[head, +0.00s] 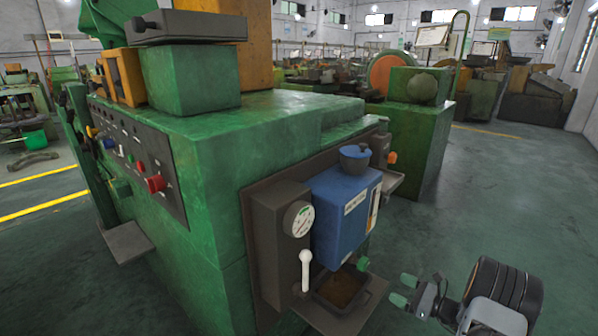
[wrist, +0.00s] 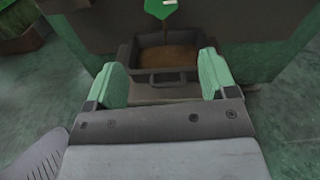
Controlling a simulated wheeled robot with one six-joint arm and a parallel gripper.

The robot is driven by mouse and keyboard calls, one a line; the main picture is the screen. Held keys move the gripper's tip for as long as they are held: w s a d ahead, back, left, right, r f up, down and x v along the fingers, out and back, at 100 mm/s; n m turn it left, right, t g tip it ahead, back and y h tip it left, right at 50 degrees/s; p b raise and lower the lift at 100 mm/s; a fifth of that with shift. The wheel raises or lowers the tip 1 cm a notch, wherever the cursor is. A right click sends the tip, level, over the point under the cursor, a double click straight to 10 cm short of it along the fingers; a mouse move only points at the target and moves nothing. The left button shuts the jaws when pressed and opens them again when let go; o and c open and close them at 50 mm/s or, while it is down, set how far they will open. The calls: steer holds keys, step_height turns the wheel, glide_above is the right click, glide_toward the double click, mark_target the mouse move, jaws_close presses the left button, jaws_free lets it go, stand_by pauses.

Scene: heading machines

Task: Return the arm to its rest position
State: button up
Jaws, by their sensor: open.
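My gripper (head: 404,290) is at the lower right of the head view, to the right of the green machine (head: 215,200) and apart from it. The tray also shows in the head view (head: 341,289), on a shelf under a blue oil reservoir. A green tap (wrist: 160,8) hangs above the tray.
The blue reservoir (head: 343,212) has a dark cap on top. A round gauge (head: 299,219) and a white-handled lever (head: 305,270) are left of it. A red knob (head: 156,184) is on the side panel. Open green floor (head: 500,190) lies to the right.

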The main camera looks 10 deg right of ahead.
steer(key=s+a+f+n+g, duration=0.2)
steer(key=s+a+f+g, duration=0.1)
steer(key=s+f, duration=0.1)
steer(key=s+a+r+n+g+h+p, duration=0.3)
steer(key=s+a+r+n+g+p, duration=0.3)
steer(key=s+a+r+n+g, duration=0.35)
steer(key=s+a+r+n+t+h+p, duration=0.1)
steer(key=r+n+p, duration=0.4)
steer(key=r, duration=0.6)
steer(key=s+a+r+n+t+h+p, duration=0.1)
steer(key=a+r+n+h+p, duration=0.4)
steer(key=r, duration=0.6)
steer(key=s+a+r+n+t+h+p, duration=0.1)
steer(key=r+n+p, duration=0.4)
steer(key=r, duration=0.6)
steer(key=s+a+h, duration=0.1)
steer(key=s+a, duration=0.1)
steer(key=shift+s+a+h, duration=0.15)
steer(key=shift+s+h, duration=0.2)
steer(key=shift+h, duration=0.05)
